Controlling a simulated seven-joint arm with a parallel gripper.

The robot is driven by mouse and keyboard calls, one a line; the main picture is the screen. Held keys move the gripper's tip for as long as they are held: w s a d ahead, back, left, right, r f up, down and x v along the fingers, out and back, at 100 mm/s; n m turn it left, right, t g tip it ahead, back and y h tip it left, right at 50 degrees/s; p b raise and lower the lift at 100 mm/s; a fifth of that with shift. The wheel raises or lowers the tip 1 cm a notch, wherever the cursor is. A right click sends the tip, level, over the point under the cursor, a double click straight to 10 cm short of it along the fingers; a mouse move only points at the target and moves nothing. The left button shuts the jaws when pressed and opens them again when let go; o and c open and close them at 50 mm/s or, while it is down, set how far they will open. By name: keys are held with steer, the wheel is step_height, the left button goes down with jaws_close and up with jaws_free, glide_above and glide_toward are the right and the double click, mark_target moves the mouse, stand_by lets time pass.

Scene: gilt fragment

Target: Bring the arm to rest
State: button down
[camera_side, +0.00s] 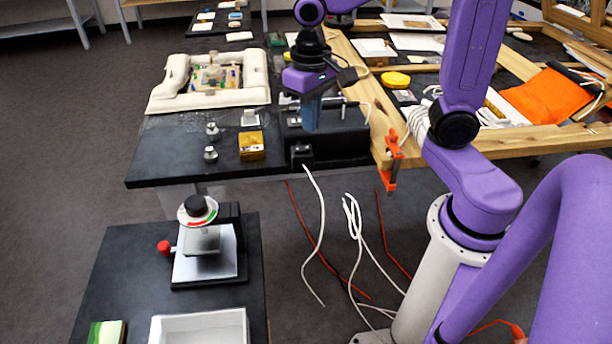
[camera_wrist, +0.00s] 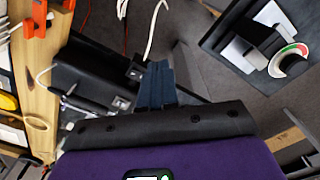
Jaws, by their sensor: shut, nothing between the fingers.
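My gripper (camera_side: 310,128) hangs pointing down from my purple arm, over the near right part of the black table (camera_side: 165,155). Its blue fingers are shut together with nothing visible between them. In the wrist view the closed fingers (camera_wrist: 158,70) show above the dark gripper body, with floor and the black device behind them. A black device (camera_side: 345,145) stands on the table close behind and beside the fingertips. I cannot tell how large the gap between them is.
A brass-coloured block (camera_side: 251,146) and two small metal weights lie left of my gripper. A padded cream frame (camera_side: 165,95) is farther back. An orange clamp (camera_side: 392,160) grips the wooden edge at right. A dial press (camera_side: 198,210) stands on the lower front table.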

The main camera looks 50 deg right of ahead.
steer(key=s+a+f+n, duration=0.1)
steer(key=s+f+n, duration=0.1)
steer(key=s+n, duration=1)
steer(key=s, duration=0.4)
steer(key=shift+s+f+y, duration=0.2)
steer(key=shift+f+y, duration=0.1)
steer(key=shift+f, duration=0.1)
steer(key=c, duration=1.6)
jaws_free()
steer(key=shift+s+f+n, duration=0.1)
steer(key=shift+s+n, duration=0.2)
steer(key=shift+n, duration=0.2)
steer(key=o, duration=1)
steer(key=shift+w+a+m, duration=0.1)
steer(key=shift+w+m, duration=0.2)
steer(key=shift+w, duration=0.2)
steer(key=shift+c, duration=0.2)
step_height(320, 180, up, 6)
steer(key=m+g+h, duration=0.1)
steer(key=m+h, duration=0.1)
steer(key=m, duration=1.9)
glide_above(301, 146)
steer(key=w+a, duration=0.2)
steer(key=f, duration=0.5)
steer(key=s+d+f, duration=0.1)
steer(key=f, duration=1)
steer(key=shift+s+d+f, duration=0.35)
steer(key=shift+s+d, duration=0.05)
